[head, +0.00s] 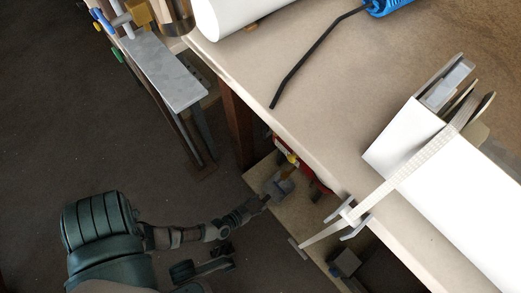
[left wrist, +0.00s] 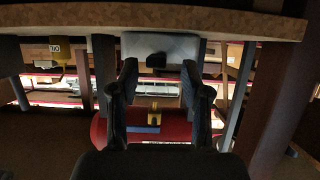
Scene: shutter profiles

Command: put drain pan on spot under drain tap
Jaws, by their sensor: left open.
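My left gripper (head: 252,228) is low beside the table in the head view, its dark fingers apart. In the left wrist view its two fingers (left wrist: 159,78) stand apart, with nothing clearly held between them. A red tank-like body (left wrist: 172,128) with a yellow fitting (left wrist: 154,114) lies low beyond the fingers. In the head view, a red body (head: 281,147) with a yellow part (head: 292,158) shows under the table edge. A small grey piece (head: 281,186) lies just beyond the upper finger. I cannot tell whether it is the drain pan. The marked spot is not clearly visible. My right gripper is not seen.
The beige tabletop (head: 300,60) overhangs the low area. A wooden leg (head: 237,125) and a grey metal stand (head: 165,72) are nearby. Dark floor (head: 70,120) is open at left.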

